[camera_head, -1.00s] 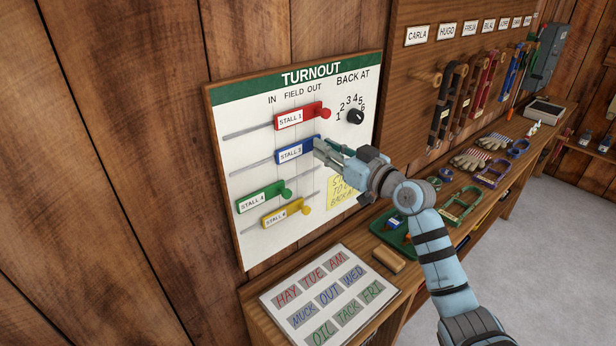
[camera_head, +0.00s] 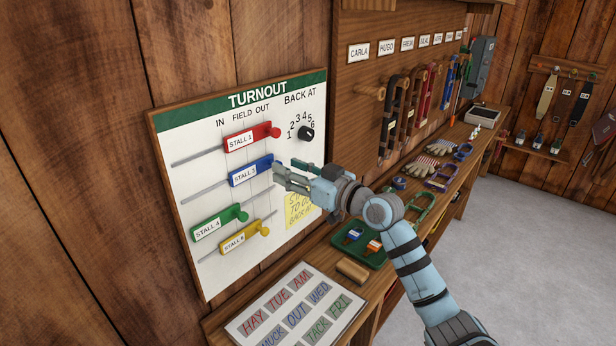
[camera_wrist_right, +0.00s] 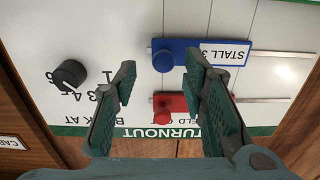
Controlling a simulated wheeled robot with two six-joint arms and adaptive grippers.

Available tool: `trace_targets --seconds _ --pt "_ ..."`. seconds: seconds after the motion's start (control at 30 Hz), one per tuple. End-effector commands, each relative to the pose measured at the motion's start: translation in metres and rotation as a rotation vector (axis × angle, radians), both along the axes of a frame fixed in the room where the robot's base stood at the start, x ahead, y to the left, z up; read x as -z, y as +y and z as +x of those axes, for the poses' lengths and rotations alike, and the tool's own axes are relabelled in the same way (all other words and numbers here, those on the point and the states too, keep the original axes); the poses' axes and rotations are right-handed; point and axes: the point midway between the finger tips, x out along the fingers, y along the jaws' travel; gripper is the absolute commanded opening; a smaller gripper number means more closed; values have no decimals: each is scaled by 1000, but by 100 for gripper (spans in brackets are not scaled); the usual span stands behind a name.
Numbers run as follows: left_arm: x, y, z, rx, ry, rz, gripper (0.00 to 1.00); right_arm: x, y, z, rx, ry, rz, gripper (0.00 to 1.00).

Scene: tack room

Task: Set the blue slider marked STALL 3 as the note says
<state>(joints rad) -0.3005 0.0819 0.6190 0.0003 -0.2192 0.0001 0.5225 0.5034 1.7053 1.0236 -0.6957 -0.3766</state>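The blue slider marked STALL 3 (camera_head: 250,172) is on the white TURNOUT board (camera_head: 187,140). Its round knob shows at its right end, level with the red slider's knob, toward the OUT side. My right gripper (camera_head: 280,178) is just right of and below this knob. In the right wrist view, which is upside down, the gripper (camera_wrist_right: 165,95) is open and empty; the blue knob (camera_wrist_right: 162,61) appears between and beyond its fingers, apparently untouched. The yellow note (camera_head: 298,210) is partly hidden by my gripper; I read only "TO O" and "BACK A". My left gripper is not in view.
The red STALL 1 slider (camera_head: 247,138) is above; the green (camera_head: 218,222) and yellow (camera_head: 244,237) sliders are below. A black dial (camera_head: 306,133) sits right of the red knob. A bench with a word board (camera_head: 262,312), wooden block (camera_head: 352,271) and green tray (camera_head: 374,258) lies below.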

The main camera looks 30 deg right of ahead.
Motion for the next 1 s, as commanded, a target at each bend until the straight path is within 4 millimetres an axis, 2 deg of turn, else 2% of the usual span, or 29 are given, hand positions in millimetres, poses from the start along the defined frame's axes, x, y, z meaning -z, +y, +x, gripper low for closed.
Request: trace_targets --seconds 0.2,0.33,0.47,0.9,1.0 --pt "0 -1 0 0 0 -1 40 2 -25 -58 3 4 -11 39" --pt "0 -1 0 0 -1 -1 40 2 -34 -78 5 3 -6 39" --pt "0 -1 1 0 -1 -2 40 0 -35 -85 0 1 -1 39" --pt "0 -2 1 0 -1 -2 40 0 -36 -85 1 -1 1 39" --pt "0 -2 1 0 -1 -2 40 11 -31 -87 -1 23 -7 39"
